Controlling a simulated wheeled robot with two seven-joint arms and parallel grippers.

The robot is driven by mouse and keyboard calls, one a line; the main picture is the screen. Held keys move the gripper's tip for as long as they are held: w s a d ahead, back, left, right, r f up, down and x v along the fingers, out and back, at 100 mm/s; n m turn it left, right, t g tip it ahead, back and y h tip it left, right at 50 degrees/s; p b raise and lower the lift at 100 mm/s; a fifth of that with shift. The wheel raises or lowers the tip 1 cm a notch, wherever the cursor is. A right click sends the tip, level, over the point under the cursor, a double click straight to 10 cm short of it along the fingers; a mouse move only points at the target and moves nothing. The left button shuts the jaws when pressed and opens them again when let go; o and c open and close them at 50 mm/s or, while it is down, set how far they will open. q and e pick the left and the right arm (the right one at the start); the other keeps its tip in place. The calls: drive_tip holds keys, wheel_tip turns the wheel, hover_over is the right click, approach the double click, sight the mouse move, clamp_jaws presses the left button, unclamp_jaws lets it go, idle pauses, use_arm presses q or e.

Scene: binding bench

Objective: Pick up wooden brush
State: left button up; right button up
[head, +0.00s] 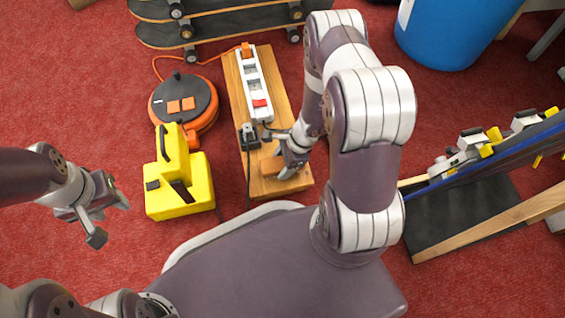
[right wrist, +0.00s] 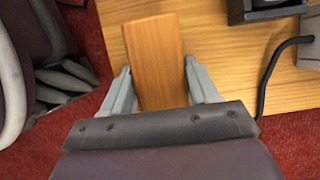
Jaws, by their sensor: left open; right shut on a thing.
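The wooden brush shows as a plain brown wooden block (right wrist: 157,50) in the right wrist view, between the two grey fingers of my right gripper (right wrist: 158,72). In the head view the brush (head: 270,168) is at the near end of a wooden board, partly hidden by my right gripper (head: 281,155). The right gripper is shut on it. I cannot tell whether the brush touches the board. Any bristles are hidden. My left gripper (head: 111,220) is open and empty over the red carpet at the left, away from the brush.
The wooden board (head: 239,88) bears a white power strip (head: 252,88) and a black plug (head: 249,137). Left of it are a yellow case (head: 192,193) and an orange-black cable reel (head: 183,102). Skateboards (head: 218,25) and a blue barrel (head: 450,30) stand behind.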

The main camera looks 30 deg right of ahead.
sight(275, 164)
wheel_tip(275, 164, up, 6)
drive_tip(key=p, duration=0.5)
drive_tip(key=shift+f, duration=0.1)
drive_tip(key=w+a+r+p, duration=0.5)
drive_tip(key=w+a+p, duration=0.1)
drive_tip(key=w, duration=0.4)
drive_tip(key=shift+r, duration=0.35)
